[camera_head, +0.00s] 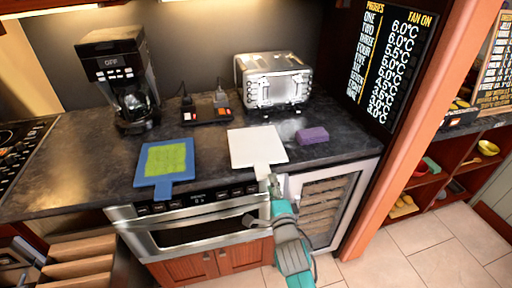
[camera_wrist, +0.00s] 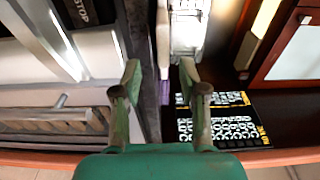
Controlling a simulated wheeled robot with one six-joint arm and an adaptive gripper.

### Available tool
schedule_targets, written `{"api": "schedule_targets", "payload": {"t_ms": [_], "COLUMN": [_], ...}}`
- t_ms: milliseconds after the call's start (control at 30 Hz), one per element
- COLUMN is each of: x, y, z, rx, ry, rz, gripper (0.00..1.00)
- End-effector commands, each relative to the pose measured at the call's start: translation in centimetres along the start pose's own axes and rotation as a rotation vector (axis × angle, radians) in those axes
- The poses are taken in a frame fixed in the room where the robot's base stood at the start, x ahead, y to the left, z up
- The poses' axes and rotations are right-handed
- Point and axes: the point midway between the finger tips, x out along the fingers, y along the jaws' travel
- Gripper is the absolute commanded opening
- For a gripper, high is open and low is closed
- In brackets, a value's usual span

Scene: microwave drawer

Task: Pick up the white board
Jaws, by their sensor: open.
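The white board (camera_head: 257,146) lies flat on the dark countertop, with its handle pointing to the front and reaching the counter's front edge. My gripper (camera_head: 270,183) is at that edge, right by the handle. In the wrist view my gripper (camera_wrist: 160,70) is open, with one finger on either side of the thin, edge-on white board (camera_wrist: 162,45). Nothing appears clamped. Whether a finger touches the handle cannot be told.
A blue board (camera_head: 153,181) with a green top lies to the left. A purple sponge (camera_head: 312,135) is to the right, and a toaster (camera_head: 273,80) and coffee maker (camera_head: 120,78) stand behind. An oven (camera_head: 190,229) and a glass-door cabinet (camera_head: 327,204) are below the counter.

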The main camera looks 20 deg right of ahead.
Motion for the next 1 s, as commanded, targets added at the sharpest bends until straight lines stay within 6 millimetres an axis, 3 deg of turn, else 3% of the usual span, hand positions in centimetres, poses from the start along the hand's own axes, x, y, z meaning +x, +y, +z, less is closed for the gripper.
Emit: {"api": "schedule_targets", "payload": {"t_ms": [167, 500, 800, 833, 1000], "x": [1.0, 5.1, 5.5, 5.5, 5.5], "y": [-0.1, -0.4, -0.4, -0.4, -0.4], "z": [0.2, 0.9, 0.9, 0.9, 0.9], "rx": [0.000, -0.001, -0.001, -0.001, -0.001], "ry": [0.000, 0.000, 0.000, 0.000, 0.000], "rz": [-0.001, 0.000, 0.000, 0.000, 0.000], "gripper": [0.43, 0.43, 0.43, 0.40, 0.00]}}
